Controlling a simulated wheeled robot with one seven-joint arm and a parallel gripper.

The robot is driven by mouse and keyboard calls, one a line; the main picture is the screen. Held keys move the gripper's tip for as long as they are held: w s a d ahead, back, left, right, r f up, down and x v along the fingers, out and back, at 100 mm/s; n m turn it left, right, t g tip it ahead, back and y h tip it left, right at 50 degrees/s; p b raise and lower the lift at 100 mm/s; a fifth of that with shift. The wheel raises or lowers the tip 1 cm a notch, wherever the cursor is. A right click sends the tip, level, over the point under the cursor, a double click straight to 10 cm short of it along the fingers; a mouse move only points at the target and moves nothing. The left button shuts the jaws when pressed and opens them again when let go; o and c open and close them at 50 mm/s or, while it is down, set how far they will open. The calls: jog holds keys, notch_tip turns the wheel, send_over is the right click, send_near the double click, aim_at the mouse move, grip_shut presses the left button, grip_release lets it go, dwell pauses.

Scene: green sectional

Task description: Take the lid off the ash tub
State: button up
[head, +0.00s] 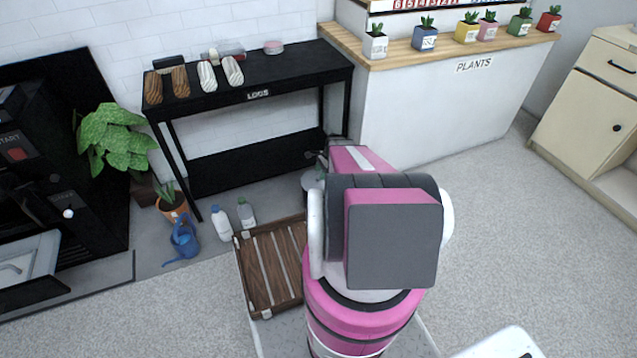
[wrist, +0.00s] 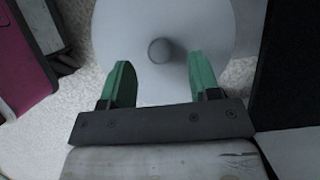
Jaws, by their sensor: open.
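The ash tub's round pale grey lid (wrist: 190,20) fills the upper middle of the wrist view, with a grey knob (wrist: 160,50) at its centre. My gripper (wrist: 158,62) is open, its two green fingers apart. In the picture the knob lies between the fingertips, near their ends; I cannot tell the depth between them. In the head view a small grey part of the tub (head: 309,182) shows beside my arm, by the black table's right leg. My arm hides most of it and most of my gripper there.
A black table (head: 290,62) bearing logs stands behind, with the white plant counter (head: 440,110) to its right.

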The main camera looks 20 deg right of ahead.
aim_at(318, 180)
jog(key=x, duration=0.3)
jog(key=shift+r, duration=0.1)
jog(key=c, duration=1)
